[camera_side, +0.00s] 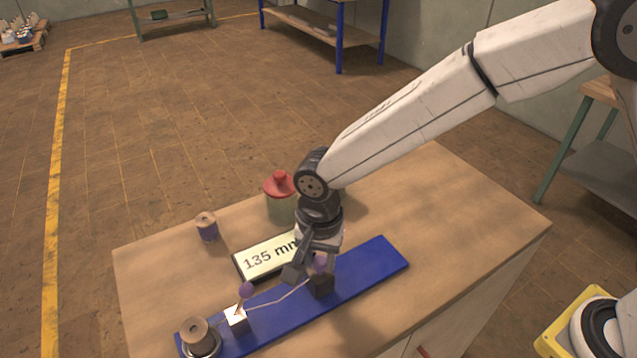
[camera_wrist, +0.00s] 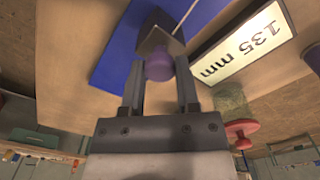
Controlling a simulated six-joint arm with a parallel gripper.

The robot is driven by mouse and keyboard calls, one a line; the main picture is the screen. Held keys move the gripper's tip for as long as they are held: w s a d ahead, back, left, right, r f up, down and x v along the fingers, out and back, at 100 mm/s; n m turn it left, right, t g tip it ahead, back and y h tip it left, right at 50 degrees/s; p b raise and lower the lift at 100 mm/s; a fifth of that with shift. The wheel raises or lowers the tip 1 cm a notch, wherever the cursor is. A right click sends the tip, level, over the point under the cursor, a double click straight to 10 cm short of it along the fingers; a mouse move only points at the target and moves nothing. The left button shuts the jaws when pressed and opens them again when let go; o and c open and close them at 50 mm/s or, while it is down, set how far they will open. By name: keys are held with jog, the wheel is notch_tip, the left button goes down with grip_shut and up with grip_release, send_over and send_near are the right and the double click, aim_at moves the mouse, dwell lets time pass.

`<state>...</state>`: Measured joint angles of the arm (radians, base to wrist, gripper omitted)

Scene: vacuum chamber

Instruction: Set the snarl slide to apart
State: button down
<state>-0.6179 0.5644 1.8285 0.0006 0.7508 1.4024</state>
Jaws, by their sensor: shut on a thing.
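A long blue board (camera_side: 370,267) lies on the wooden bench. A dark block (camera_side: 321,286) with a purple knob (camera_side: 319,263) sits on it right of the middle. My gripper (camera_side: 311,264) is shut on that knob from above. In the wrist view the knob (camera_wrist: 159,67) is between the two fingers, with the dark block (camera_wrist: 157,38) beyond it. A thin pale cord (camera_side: 282,297) runs between the blocks, slightly bent. A sign (camera_side: 267,259) behind the board reads "135 mm".
A wooden spool (camera_side: 196,332) stands on a round metal base at the board's left end. A spool with purple thread (camera_side: 206,227) and a green jar with a red lid (camera_side: 280,188) stand behind the sign. The board's right end is clear.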

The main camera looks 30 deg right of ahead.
jog(key=d, duration=1)
jog(key=shift+r, duration=0.1)
jog(key=c, duration=0.6)
grip_release()
jog(key=shift+d, duration=0.1)
jog(key=shift+o, duration=1.4)
notch_tip(320, 180, up, 8)
